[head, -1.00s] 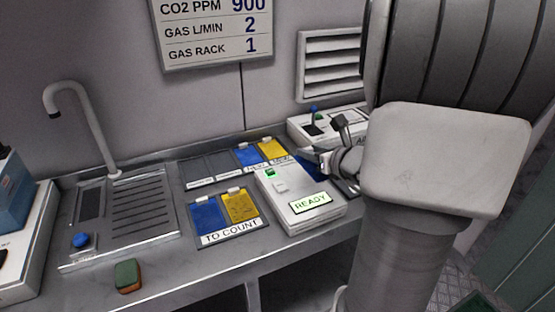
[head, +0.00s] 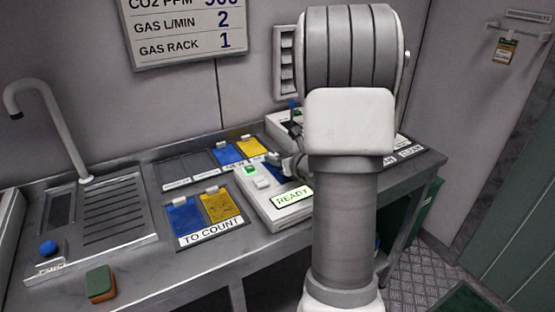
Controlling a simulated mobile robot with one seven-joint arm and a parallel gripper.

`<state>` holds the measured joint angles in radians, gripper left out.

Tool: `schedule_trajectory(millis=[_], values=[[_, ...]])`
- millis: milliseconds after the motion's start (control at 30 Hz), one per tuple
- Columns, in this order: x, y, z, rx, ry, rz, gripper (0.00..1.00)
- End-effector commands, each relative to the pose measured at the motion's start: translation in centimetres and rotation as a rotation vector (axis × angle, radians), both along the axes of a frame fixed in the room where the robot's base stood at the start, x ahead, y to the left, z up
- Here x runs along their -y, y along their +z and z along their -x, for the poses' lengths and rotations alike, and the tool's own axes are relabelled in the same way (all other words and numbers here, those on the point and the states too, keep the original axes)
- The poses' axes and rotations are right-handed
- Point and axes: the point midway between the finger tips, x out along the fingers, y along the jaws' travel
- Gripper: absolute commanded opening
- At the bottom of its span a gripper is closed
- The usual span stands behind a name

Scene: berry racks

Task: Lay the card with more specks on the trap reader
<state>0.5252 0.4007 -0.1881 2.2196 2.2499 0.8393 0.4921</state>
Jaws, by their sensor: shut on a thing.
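The likely trap reader (head: 252,198) is a white box on the bench with a green light and a lit READY display (head: 292,197). Left of it, the TO COUNT tray (head: 212,238) holds a blue card (head: 185,218) and a yellow card (head: 220,206). Their specks are too small to compare. My gripper (head: 284,168) is just behind the reader, mostly hidden by my arm. It is shut on what looks like a dark blue card (head: 273,173), only partly visible. I cannot tell whether that touches the reader.
A back tray holds another blue card (head: 227,153) and yellow card (head: 250,146), beside empty grey slots (head: 189,168). A sink (head: 110,215), a tap (head: 45,110) and a green-brown sponge (head: 101,284) are at left. A tag (head: 505,50) hangs on the right wall.

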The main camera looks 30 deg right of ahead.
Motion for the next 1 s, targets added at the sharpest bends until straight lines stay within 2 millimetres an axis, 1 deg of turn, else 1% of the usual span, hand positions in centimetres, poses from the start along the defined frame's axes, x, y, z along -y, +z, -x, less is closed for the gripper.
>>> schedule_trajectory(millis=[100,233,267,400,433,667,800,867,1000], values=[[0.0,0.1,0.0,0.001,0.000,0.000,0.00],[0.0,-0.3,0.0,0.001,0.000,0.000,0.00],[0.0,-0.2,0.0,0.001,0.000,0.000,0.42],[0.0,-0.2,0.0,0.001,0.000,0.000,0.67],[0.0,-0.2,0.0,0.001,0.000,0.000,0.68],[0.0,-0.1,0.0,0.000,0.000,0.000,0.68],[0.0,0.3,0.0,0.000,0.000,0.000,0.68],[0.1,0.6,0.7,0.001,-0.002,0.001,0.68],[-0.1,1.8,3.3,0.001,-0.003,0.000,0.68]])
